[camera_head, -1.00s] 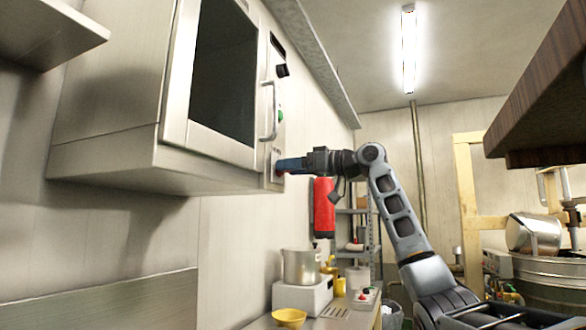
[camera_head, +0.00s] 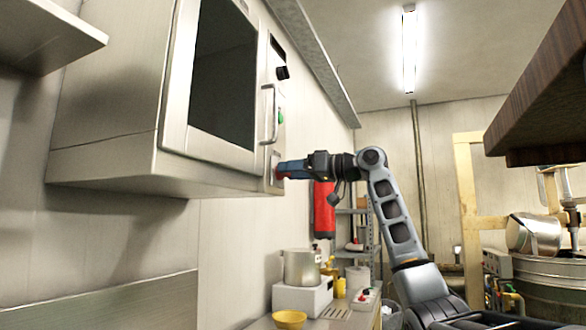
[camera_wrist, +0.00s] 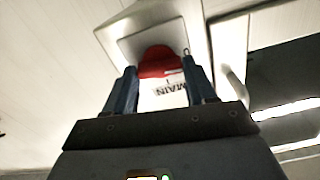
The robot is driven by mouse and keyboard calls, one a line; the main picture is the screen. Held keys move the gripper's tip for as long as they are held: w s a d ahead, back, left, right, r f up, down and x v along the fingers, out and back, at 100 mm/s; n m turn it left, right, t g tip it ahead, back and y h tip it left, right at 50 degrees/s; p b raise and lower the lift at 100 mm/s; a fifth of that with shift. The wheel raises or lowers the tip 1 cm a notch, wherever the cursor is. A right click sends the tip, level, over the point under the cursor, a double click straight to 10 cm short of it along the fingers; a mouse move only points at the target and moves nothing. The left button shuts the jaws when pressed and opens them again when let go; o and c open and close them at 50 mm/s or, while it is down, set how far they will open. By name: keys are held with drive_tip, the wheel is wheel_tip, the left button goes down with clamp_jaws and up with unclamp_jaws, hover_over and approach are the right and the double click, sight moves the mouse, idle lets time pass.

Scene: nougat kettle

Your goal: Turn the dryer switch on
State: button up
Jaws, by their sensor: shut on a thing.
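The dryer (camera_head: 105,165) is a steel wall cabinet with a dark door window and a vertical handle. Its narrow right panel carries a black knob, a green button and, at the bottom, the red dryer switch (camera_wrist: 157,62). In the wrist view the switch sits on a pale plate beside a white label reading "MAIN", seen upside down. My gripper (camera_head: 280,171) is at the panel's lower end, and its blue fingers stand on both sides of the switch in the wrist view (camera_wrist: 160,75). It is shut on the switch. The switch's exact position is hard to read.
The door handle (camera_head: 270,115) is just above my gripper. A red cylinder (camera_head: 324,210) hangs on the wall behind it. Below, a counter holds a pot (camera_head: 301,267) and a yellow bowl (camera_head: 289,319). A dark wooden shelf (camera_head: 545,95) juts in at the upper right.

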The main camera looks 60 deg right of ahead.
drive_tip(key=shift+d+f+m+p, duration=0.1)
drive_tip(key=shift+m+p, duration=2.2)
drive_tip(key=shift+m, duration=1.75)
drive_tip(key=shift+d+f+m+p, duration=0.1)
drive_tip(key=shift+m+p, duration=2.2)
drive_tip(key=shift+m, duration=1.75)
drive_tip(key=o, duration=1)
drive_tip(key=shift+o, duration=0.2)
drive_tip(key=shift+s, duration=0.1)
drive_tip(key=s+b, duration=0.2)
drive_tip(key=s, duration=0.5)
drive_tip(key=shift+s+d, duration=0.25)
drive_tip(key=shift+s, duration=0.05)
